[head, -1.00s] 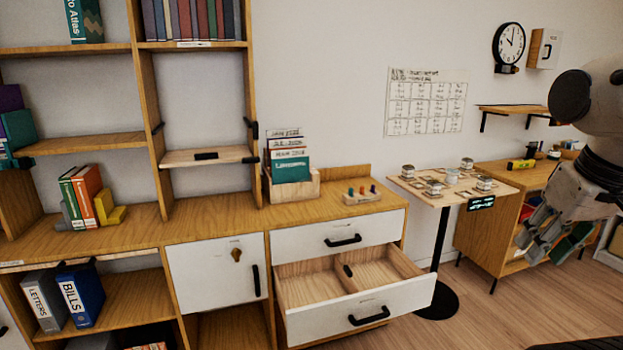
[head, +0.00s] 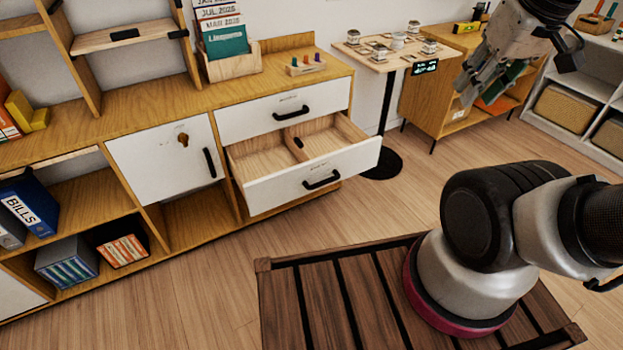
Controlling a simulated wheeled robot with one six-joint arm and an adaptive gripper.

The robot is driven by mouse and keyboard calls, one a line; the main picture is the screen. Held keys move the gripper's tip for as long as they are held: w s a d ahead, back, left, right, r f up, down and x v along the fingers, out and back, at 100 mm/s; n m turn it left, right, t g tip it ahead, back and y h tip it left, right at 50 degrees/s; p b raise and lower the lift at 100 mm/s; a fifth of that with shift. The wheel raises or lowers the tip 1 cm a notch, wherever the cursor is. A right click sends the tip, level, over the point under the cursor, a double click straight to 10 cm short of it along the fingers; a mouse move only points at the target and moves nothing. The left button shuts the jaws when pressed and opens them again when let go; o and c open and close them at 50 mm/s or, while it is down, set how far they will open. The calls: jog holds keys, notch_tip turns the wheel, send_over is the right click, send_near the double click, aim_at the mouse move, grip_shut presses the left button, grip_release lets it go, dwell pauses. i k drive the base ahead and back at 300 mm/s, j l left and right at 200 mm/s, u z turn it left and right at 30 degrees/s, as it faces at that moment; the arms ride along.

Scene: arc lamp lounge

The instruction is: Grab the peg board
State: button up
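A small wooden peg board (head: 305,67) with several short coloured pegs lies on the wooden cabinet top, above the drawers. It sits right of the wooden card holder, near the right end. My gripper (head: 468,92) is in the upper right of the head view, well to the right of the peg board and apart from it. Its fingers point down and left, and no held object shows. The finger gap is too unclear to tell whether it is open or shut.
An open, empty-looking drawer (head: 312,178) juts out below the peg board. A card holder (head: 235,66) stands left of it. A small pedestal table (head: 375,58) with several tins stands to the right. A white shelf (head: 600,62) is at far right. Floor before the cabinet is clear.

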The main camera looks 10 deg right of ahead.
aim_at(301, 69)
jog(key=i+l+u, duration=0.1)
jog(key=i+l, duration=0.15)
jog(key=i+l+u, duration=0.25)
jog(key=i+l, duration=0.2)
jog(key=l, duration=0.15)
jog(key=i+l+u, duration=0.15)
jog(key=l, duration=0.2)
jog(key=i+l+u, duration=0.1)
jog(key=i+l, duration=0.15)
jog(key=i+l+u, duration=0.15)
jog(key=l, duration=0.3)
jog(key=i+l+u, duration=0.1)
jog(key=l, duration=0.3)
jog(key=i+l+u, duration=0.15)
jog(key=l, duration=0.25)
jog(key=i+j, duration=0.05)
